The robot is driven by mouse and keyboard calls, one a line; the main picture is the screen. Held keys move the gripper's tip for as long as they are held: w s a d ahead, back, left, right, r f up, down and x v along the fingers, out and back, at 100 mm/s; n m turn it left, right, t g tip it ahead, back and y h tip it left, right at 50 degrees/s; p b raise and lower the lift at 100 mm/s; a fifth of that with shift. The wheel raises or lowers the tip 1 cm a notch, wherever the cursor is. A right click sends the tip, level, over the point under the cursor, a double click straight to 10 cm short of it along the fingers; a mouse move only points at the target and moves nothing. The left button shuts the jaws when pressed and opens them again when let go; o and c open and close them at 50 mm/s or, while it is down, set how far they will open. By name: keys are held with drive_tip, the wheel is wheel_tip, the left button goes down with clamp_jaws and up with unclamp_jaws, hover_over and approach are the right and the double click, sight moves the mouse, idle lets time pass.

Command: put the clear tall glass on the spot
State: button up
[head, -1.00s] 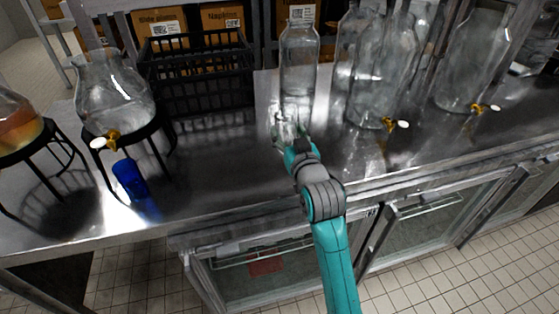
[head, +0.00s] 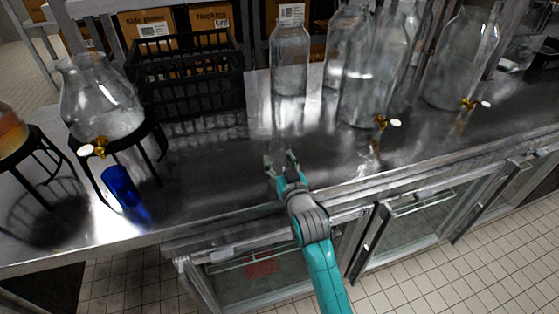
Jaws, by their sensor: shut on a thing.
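My gripper (head: 281,161) is over the steel counter near its front edge, in the middle of the head view. Its two fingers stand a little apart, shut on a clear thing that I take to be the clear tall glass (head: 281,152). The glass is see-through and barely stands out from the shiny counter, so its outline and tilt cannot be made out. I cannot tell whether it touches the counter. No marked spot can be made out.
A tall clear bottle (head: 289,62) stands behind my gripper, with large tapped jars (head: 372,85) to its right. At left are a black crate (head: 190,82), a flask dispenser (head: 100,105) on a black stand and a blue glass (head: 121,186). The counter (head: 215,165) left of my gripper is clear.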

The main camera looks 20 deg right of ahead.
drive_tip(key=o, duration=1.4)
drive_tip(key=shift+f, duration=0.1)
drive_tip(key=s, duration=1.2)
